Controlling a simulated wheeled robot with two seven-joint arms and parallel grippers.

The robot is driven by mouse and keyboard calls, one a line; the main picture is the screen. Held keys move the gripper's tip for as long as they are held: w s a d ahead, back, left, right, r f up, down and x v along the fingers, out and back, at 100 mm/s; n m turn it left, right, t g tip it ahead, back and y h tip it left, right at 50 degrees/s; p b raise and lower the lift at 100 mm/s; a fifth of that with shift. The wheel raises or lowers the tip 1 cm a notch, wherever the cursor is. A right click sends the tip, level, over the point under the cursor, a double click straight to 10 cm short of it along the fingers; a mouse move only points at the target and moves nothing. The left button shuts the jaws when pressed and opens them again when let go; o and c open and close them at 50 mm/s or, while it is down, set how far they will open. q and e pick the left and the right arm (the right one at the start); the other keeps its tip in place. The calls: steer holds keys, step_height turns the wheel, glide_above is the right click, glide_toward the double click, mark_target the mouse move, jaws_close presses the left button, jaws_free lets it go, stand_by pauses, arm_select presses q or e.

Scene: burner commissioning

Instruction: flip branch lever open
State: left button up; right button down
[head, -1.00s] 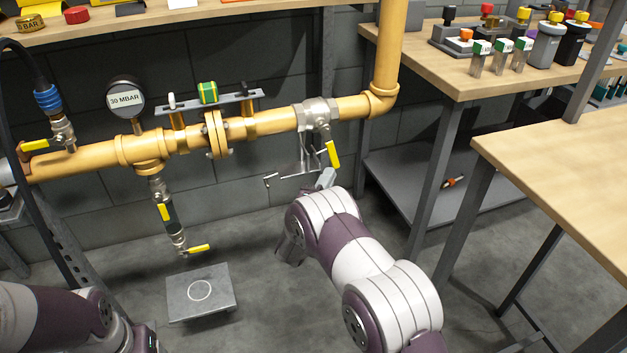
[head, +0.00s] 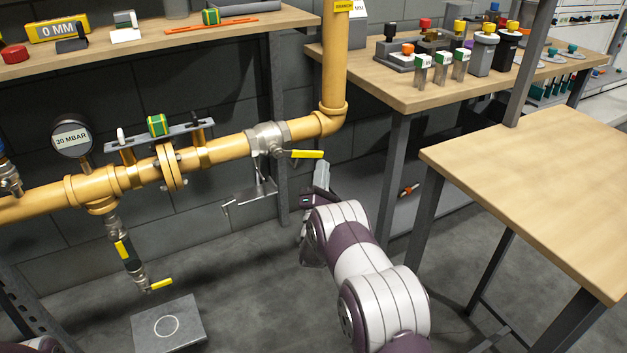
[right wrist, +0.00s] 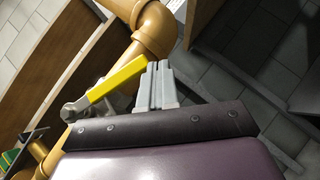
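The ball valve (head: 268,139) sits on the right part of the yellow pipe. Its yellow lever (head: 306,154) points right, roughly along the pipe, and also shows in the right wrist view (right wrist: 118,78). My right gripper (head: 322,170) is just below and right of the lever's free end. Its grey fingers (right wrist: 157,80) are together, with nothing seen between them. The fingertips are close to the lever's end; I cannot tell whether they touch. My left gripper is out of view.
A drop leg with yellow levers (head: 122,249) (head: 161,284) hangs over a grey floor plate (head: 168,325). A gauge marked 30 MBAR (head: 72,136) stands on the pipe. A bare wooden table (head: 530,175) is at right. A wire bracket (head: 250,197) hangs below the valve.

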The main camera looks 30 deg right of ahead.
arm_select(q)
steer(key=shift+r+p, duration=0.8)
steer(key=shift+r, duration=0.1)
arm_select(e)
steer(key=shift+d+r, duration=0.35)
steer(key=shift+r, duration=0.3)
steer(key=shift+d+r, duration=0.3)
steer(key=shift+r, duration=0.4)
steer(key=shift+d+r, duration=0.35)
steer(key=shift+r, duration=0.3)
